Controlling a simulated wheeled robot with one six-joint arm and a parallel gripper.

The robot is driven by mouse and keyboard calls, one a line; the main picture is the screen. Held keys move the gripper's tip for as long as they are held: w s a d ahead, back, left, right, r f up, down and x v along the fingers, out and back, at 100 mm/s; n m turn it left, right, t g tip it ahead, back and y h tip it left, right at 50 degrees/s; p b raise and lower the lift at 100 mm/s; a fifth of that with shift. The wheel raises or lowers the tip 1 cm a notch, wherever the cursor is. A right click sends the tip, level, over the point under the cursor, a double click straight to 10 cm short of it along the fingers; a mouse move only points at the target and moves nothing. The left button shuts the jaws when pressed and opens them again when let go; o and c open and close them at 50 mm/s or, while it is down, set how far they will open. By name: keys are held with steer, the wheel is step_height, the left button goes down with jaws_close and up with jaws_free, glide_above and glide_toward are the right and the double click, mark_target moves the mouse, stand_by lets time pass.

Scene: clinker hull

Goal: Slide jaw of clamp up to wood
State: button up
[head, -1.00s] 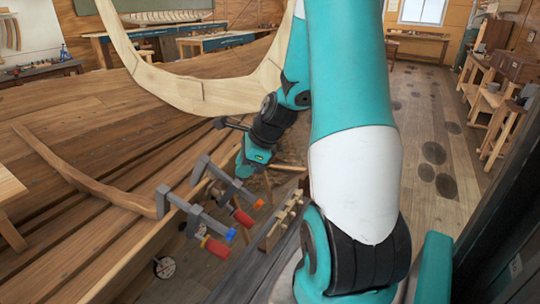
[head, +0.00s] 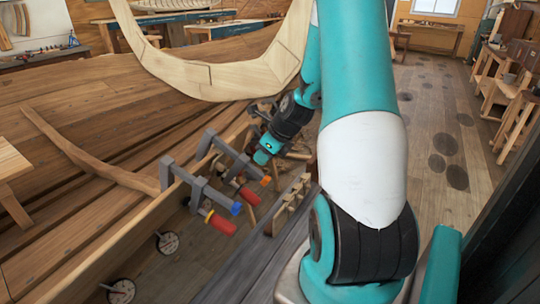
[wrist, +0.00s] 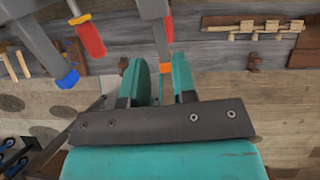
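Two grey bar clamps sit over the hull's edge plank (head: 140,226) in the head view. The nearer clamp (head: 205,192) has a blue bar end and a red handle (head: 222,224). The farther clamp (head: 232,158) has an orange bar end (head: 266,181) and a red handle. My gripper (head: 264,156) is just beyond the farther clamp. In the wrist view, my teal fingers (wrist: 162,84) stand apart, with the orange end (wrist: 166,68) showing in line with their gap. The blue end (wrist: 67,78) is at left. I cannot tell whether a finger touches the clamp.
A notched wooden rack (head: 288,205) stands right of the clamps, close to my arm. A curved pale frame (head: 215,82) rises over the hull. Round dials (head: 168,243) hang below the hull edge.

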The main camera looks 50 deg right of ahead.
mark_target(252, 166)
steer(key=shift+b+x, duration=0.95)
steer(key=shift+x, duration=1.9)
steer(key=shift+c, duration=0.4)
steer(key=shift+w+a+r+p, duration=0.15)
steer(key=shift+w+r+p, duration=0.5)
steer(key=shift+w, duration=0.25)
steer(key=shift+s+f, duration=0.15)
steer(key=shift+s+f, duration=0.25)
steer(key=shift+s, duration=0.15)
steer(key=shift+o, duration=1.2)
